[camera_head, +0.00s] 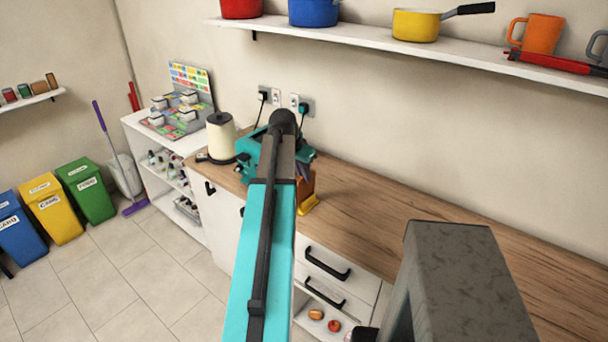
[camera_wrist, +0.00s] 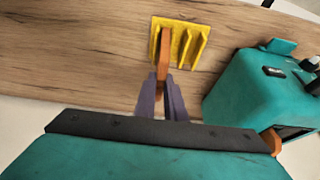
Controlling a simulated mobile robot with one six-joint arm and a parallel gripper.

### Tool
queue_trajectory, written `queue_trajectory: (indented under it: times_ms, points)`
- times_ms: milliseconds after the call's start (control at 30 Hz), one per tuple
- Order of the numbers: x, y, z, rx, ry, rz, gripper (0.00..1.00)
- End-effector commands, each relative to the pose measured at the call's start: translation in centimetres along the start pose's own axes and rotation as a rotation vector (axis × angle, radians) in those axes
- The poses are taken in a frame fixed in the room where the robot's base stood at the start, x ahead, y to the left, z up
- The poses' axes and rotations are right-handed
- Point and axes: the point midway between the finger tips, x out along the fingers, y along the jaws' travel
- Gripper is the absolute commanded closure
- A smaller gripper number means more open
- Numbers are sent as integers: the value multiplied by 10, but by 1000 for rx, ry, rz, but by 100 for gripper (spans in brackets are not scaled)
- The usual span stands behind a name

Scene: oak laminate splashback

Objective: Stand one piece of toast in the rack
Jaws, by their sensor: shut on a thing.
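My gripper (camera_wrist: 163,98) has purple fingers, shut on a brown slice of toast (camera_wrist: 164,55) seen nearly edge-on in the wrist view. The toast overlaps the left part of the yellow rack (camera_wrist: 188,45); I cannot tell whether it touches the rack's base. The rack has raised dividers, and its right side is empty. In the head view the toast (camera_head: 307,185) stands upright above the rack (camera_head: 308,206), partly behind my arm. A teal toaster (camera_wrist: 245,80) is right of the rack in the wrist view, with an orange-brown piece at its lower edge.
The wooden counter (camera_head: 400,215) is clear to the right of the rack. Wall sockets (camera_head: 288,100) with plugs and cords are behind. A shelf (camera_head: 350,35) with pots runs above. Drawers (camera_head: 335,275) are below.

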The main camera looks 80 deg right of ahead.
Motion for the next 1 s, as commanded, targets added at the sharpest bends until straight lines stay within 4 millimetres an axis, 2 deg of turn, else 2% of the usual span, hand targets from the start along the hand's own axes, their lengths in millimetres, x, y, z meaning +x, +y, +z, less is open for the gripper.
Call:
queue_trajectory:
  times_ms: [1000]
  points:
    - [16, -1, 7, 0, 0, 0, 100]
